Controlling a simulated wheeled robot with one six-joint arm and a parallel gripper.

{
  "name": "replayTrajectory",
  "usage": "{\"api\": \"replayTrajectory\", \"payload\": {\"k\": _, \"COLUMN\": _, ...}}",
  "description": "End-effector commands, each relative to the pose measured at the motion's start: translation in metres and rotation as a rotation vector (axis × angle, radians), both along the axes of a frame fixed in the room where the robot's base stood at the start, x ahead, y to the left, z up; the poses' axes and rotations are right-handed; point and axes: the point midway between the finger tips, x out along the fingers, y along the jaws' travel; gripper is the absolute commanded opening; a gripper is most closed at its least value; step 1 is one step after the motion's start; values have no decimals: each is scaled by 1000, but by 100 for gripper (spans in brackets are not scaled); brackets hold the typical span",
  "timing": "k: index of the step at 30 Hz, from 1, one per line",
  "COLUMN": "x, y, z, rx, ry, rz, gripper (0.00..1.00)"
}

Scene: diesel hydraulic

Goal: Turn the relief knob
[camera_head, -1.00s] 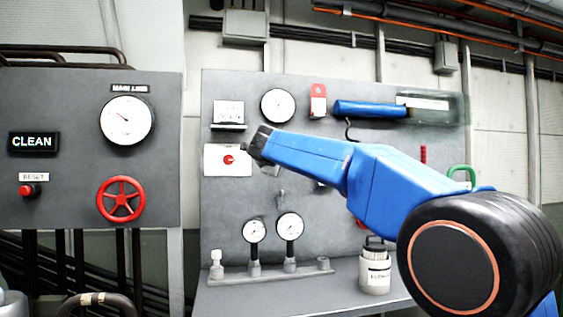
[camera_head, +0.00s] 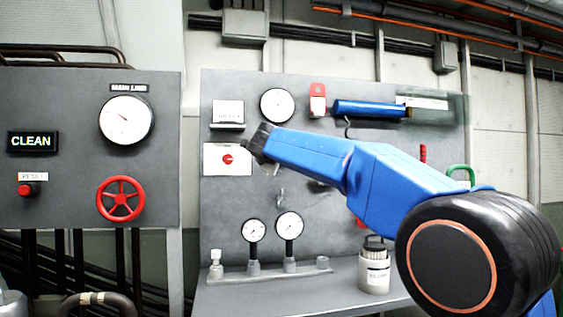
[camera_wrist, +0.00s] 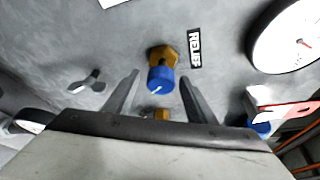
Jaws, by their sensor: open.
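The relief knob (camera_wrist: 160,80) is a blue cap with a white mark on a brass hexagonal fitting, in the wrist view. A label (camera_wrist: 194,48), apparently reading RELIEF, is beside it on the grey panel. My gripper (camera_wrist: 160,84) is open, with one finger on each side of the knob in the picture. I cannot tell whether the fingers touch it. In the head view my gripper (camera_head: 258,150) is in front of the grey panel, and my blue arm hides the knob.
The grey panel (camera_head: 235,205) carries a round gauge (camera_head: 278,105), a white plate with a red knob (camera_head: 228,159) and a blue cylinder (camera_head: 370,109). Two small gauges (camera_head: 289,225) stand on the ledge below, with a white canister (camera_head: 374,270). A red handwheel (camera_head: 121,199) is at left.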

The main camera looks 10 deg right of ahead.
Motion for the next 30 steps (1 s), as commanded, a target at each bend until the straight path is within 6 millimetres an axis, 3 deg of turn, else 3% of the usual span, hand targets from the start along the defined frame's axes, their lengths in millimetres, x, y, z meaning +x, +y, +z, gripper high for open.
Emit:
{"api": "replayTrajectory", "payload": {"k": 8, "x": -17, "y": 7, "z": 4, "rx": 0, "ry": -1, "rz": 3, "gripper": 51}}
{"api": "replayTrajectory", "payload": {"k": 30, "x": -144, "y": 56, "z": 24, "rx": -1, "ry": -1, "rz": 3, "gripper": 51}}
